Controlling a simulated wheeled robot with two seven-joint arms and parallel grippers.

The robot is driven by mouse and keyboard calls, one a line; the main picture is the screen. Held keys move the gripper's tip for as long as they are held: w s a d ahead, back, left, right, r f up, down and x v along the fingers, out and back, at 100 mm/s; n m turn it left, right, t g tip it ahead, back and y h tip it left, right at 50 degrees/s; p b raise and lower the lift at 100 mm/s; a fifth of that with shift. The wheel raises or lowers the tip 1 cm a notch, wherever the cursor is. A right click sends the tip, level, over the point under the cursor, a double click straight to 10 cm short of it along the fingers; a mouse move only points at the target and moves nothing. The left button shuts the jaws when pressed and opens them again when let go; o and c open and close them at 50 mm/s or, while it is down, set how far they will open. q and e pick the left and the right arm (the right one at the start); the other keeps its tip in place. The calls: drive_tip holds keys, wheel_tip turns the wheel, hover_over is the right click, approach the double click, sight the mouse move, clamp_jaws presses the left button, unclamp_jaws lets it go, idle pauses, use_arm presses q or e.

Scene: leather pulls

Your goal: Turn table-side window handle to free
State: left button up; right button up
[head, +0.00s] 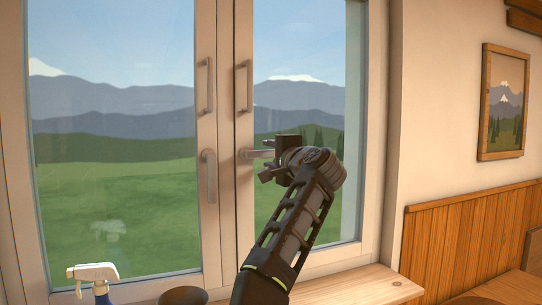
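The window handle on the right sash (248,155), on the side nearer the wooden table, is a pale metal lever lying about level and pointing right. The other sash's handle (209,177) hangs straight down. The gripper partly hides that end, so contact is not clear.
Vertical pulls are on the left sash (208,86) and right sash (244,86) above the handles. A spray bottle (93,275) and a dark round object (183,296) stand at the lower left. A wooden sill (365,288) runs below. A table (505,290) is at lower right.

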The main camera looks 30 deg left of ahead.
use_arm(q)
drive_tip(key=shift+s+d+f+b, duration=0.2)
drive_tip(key=shift+d+b, duration=0.25)
drive_tip(key=shift+b, duration=0.05)
drive_tip(key=b+v, duration=0.3)
drive_tip(key=v, duration=0.3)
drive_tip(key=shift+s+d+r+b, duration=0.2)
drive_tip(key=shift+s+d+b, duration=0.1)
drive_tip(key=shift+b, duration=0.05)
